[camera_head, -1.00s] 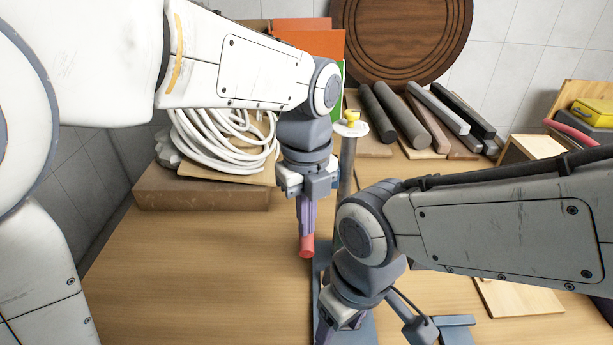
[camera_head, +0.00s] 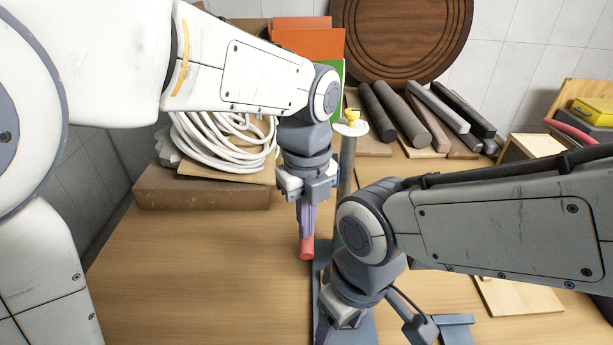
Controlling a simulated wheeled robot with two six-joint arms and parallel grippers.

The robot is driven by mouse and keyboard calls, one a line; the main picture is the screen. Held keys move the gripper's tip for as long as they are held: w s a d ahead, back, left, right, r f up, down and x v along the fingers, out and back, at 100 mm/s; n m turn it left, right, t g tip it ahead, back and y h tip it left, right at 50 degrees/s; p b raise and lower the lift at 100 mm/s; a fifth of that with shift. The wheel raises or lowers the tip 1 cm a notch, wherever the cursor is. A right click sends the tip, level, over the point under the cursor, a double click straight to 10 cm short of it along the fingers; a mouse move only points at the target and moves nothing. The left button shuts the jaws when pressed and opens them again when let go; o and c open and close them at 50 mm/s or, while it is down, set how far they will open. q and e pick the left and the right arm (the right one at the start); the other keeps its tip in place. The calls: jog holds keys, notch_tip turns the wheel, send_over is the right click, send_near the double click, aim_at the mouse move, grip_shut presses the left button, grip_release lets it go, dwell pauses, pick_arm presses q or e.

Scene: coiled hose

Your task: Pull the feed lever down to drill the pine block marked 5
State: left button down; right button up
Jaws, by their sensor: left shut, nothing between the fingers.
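The drill press shows as a grey column (camera_head: 346,165) with a pale disc and a yellow knob (camera_head: 352,115) on top, and a blue-grey base (camera_head: 319,275) below. My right arm covers much of it. A red cylindrical grip (camera_head: 306,249), which looks like the end of the feed lever, is right below my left gripper (camera_head: 306,232). The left fingers are shut and empty, their tips at or against the red grip; I cannot tell if they touch. My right gripper (camera_head: 325,330) is low at the bottom edge, its fingertips largely hidden. No pine block marked 5 can be made out.
A coiled white hose (camera_head: 222,142) lies on a brown box (camera_head: 203,193) at the left back. Several dark bars (camera_head: 405,115) lie at the back, before a round wooden board (camera_head: 402,38). A pale board (camera_head: 517,296) lies at right. The table's left front (camera_head: 200,270) is clear.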

pick_arm(q)
jog(key=shift+w+f, duration=0.25)
jog(key=shift+f, duration=0.45)
jog(key=shift+w+f, duration=0.2)
jog(key=shift+f, duration=0.55)
jog(key=shift+w+f, duration=0.25)
jog(key=shift+f, duration=0.45)
dwell(3.1)
jog(key=shift+r+p, duration=0.15)
jog(key=shift+p, duration=0.2)
notch_tip(320, 180, up, 17)
jog(key=p, duration=1.5)
dwell(2.0)
